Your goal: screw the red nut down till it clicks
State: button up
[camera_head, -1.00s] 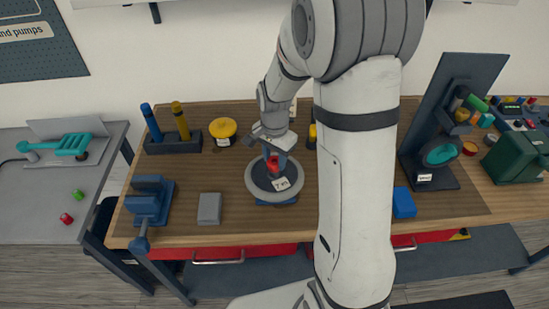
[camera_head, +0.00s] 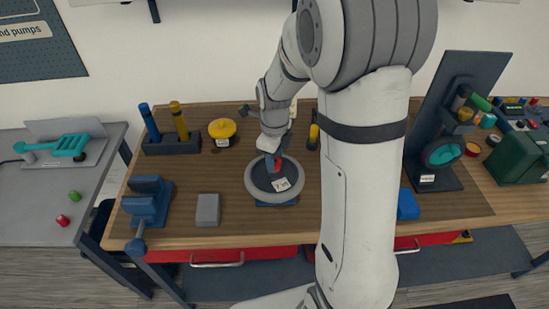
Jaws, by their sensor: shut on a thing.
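The red nut (camera_head: 277,165) shows as a small red patch between the fingers of my gripper (camera_head: 272,162), over the middle of a round grey-rimmed wheel (camera_head: 251,188) on the workbench. My gripper points down and is shut on the nut. The nut's lower edge and any stud under it are too small or hidden to make out.
Left of the wheel are a grey block (camera_head: 208,210), a blue vise (camera_head: 147,203), a yellow round part (camera_head: 222,129) and a rack (camera_head: 172,145) with blue and yellow tools. Right are a blue box (camera_head: 408,204) and a dark stand (camera_head: 436,175). My arm hides the bench's middle right.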

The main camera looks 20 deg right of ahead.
jog(key=shift+m, duration=0.6)
jog(key=o, duration=1)
jog(key=shift+o, duration=0.2)
notch_tip(320, 180, up, 8)
jog(key=b, duration=0.1)
